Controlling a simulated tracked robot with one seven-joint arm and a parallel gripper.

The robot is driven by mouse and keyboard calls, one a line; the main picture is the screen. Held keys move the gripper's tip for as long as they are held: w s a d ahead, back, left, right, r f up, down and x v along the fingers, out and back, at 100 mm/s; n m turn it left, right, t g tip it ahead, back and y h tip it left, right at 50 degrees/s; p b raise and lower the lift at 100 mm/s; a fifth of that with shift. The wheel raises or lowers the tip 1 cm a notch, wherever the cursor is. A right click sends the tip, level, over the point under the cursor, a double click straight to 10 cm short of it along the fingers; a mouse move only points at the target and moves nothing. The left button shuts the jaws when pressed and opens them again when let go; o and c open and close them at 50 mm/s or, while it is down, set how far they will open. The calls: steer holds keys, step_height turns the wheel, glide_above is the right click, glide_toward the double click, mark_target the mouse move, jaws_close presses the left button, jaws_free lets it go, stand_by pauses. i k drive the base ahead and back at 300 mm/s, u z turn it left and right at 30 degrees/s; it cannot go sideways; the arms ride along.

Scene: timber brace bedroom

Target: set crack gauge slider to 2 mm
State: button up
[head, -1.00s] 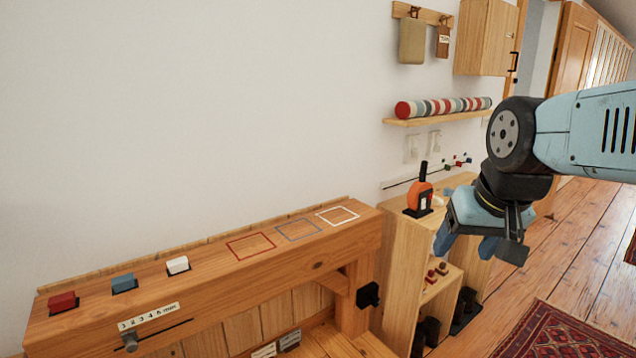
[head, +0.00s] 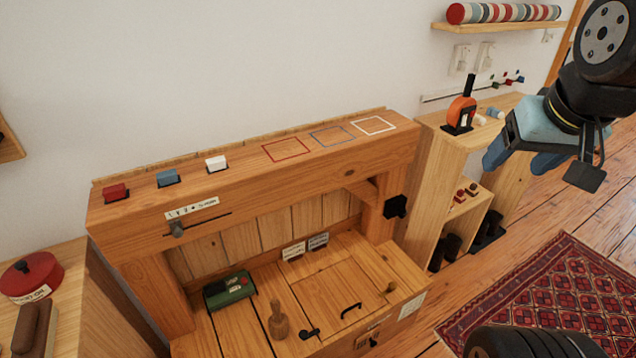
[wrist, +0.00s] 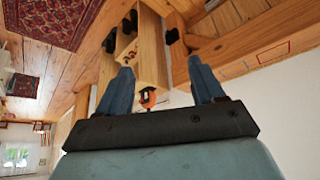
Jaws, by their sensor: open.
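The crack gauge is on the front face of the wooden beam, left of centre in the head view. Its white numbered scale (head: 191,208) sits above a dark slot (head: 210,223). The grey slider knob (head: 177,229) stands near the left end of the slot; the digits are too small to read its exact setting. My gripper (head: 553,160) is at the upper right of the head view, far from the knob, above the floor by the shelf. Its blue fingers also show in the wrist view (wrist: 166,90), spread apart with nothing between them.
Red (head: 116,192), blue (head: 167,178) and white (head: 215,163) blocks sit on the beam, left of three coloured outlines. A green box (head: 229,290) and a wooden peg (head: 278,321) stand on the bench below. A shelf unit (head: 440,180) stands right of the beam.

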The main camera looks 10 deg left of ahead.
mark_target(176, 225)
steer(key=z, duration=1.4)
steer(key=i, duration=0.1)
steer(key=u, duration=3.1)
steer(key=k, duration=0.8)
steer(key=u, duration=0.2)
steer(key=i, duration=0.8)
steer(key=z, duration=0.1)
